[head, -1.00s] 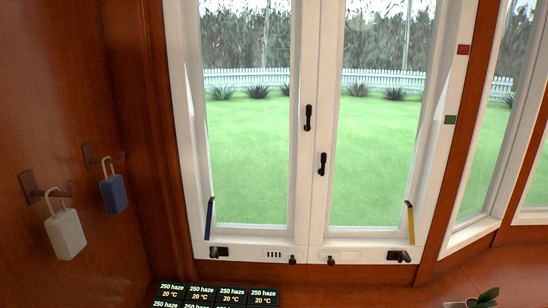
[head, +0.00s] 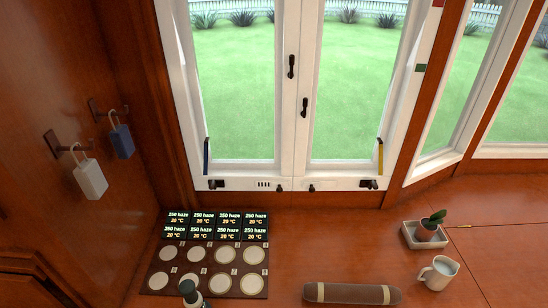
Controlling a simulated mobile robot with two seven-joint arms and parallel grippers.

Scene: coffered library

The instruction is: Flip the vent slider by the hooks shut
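The window's white lower rail carries two vents. The left one, on the side of the wall hooks, has dark slots showing (head: 264,185) and a small dark knob (head: 280,188) at its right end. The right window's vent strip (head: 335,186) shows no clear dark slots, with a dark knob (head: 311,188) at its left end. Neither of my grippers is in view.
A panel of "250 haze 20 °C" displays (head: 203,219) with round pale discs lies below the window. A dark-topped object (head: 188,288) stands at its front edge. A rolled brown bundle (head: 352,294), a mug (head: 438,272) and a potted plant (head: 428,228) are at right.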

